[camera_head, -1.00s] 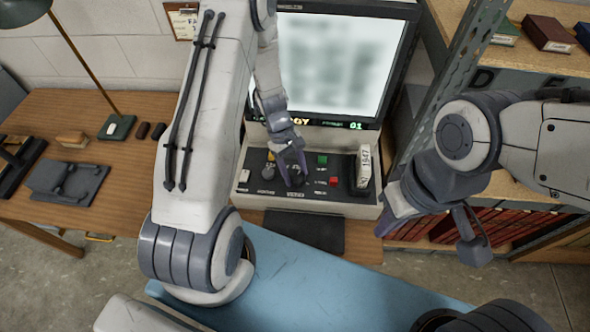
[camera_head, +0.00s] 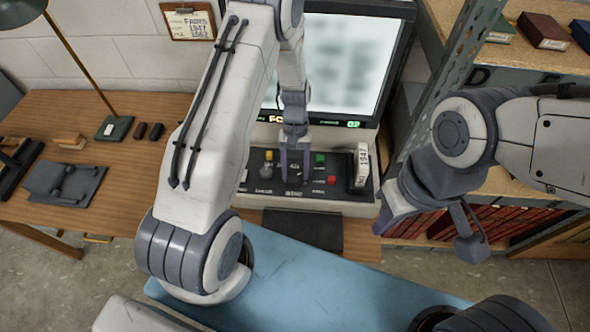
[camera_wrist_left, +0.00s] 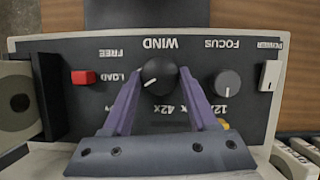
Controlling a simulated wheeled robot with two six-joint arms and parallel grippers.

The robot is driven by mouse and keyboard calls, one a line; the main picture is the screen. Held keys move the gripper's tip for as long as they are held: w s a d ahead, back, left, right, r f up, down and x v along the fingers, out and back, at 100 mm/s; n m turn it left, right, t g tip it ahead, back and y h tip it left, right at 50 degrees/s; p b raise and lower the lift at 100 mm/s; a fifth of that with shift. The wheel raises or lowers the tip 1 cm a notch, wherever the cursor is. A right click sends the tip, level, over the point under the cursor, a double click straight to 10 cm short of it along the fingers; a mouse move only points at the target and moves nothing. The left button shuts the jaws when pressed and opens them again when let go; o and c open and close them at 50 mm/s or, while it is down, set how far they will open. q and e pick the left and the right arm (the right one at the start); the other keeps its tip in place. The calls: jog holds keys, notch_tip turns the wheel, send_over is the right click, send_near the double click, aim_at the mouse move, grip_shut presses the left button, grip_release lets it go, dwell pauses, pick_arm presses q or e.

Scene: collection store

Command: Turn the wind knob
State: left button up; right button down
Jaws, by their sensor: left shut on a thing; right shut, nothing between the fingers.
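My left gripper (camera_head: 294,177) reaches down to the panel in the head view. Its two purple fingers are shut on the wind knob, one at each side. In the head view the fingers mostly hide the knob. My right gripper (camera_head: 392,210) is shut and empty, apart from the panel at its right.
Beside the wind knob are a grey FOCUS knob (camera_wrist_left: 228,84) and a red LOAD/FREE switch (camera_wrist_left: 83,77). A box marked 1947 (camera_head: 362,166) stands at the panel's right end. The lit screen (camera_head: 335,65) rises behind. A lamp and small items occupy the wooden desk (camera_head: 120,175) at left.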

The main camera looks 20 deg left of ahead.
aim_at(298, 174)
dwell(0.3)
pick_arm(q)
jog(key=o, duration=1.4)
jog(key=shift+c, duration=0.2)
jog(key=r+b, duration=0.1)
jog(key=r, duration=0.1)
jog(key=d+r, duration=0.1)
jog(key=r, duration=0.1)
jog(key=shift+r+b, duration=0.2)
jog(key=shift+b, duration=0.2)
jog(key=s+d+r+b, duration=0.2)
jog(key=d+r, duration=0.4)
jog(key=d, duration=0.4)
jog(key=shift+s+d+r, duration=0.15)
jog(key=shift+s+r, duration=0.15)
jog(key=shift+s, duration=0.2)
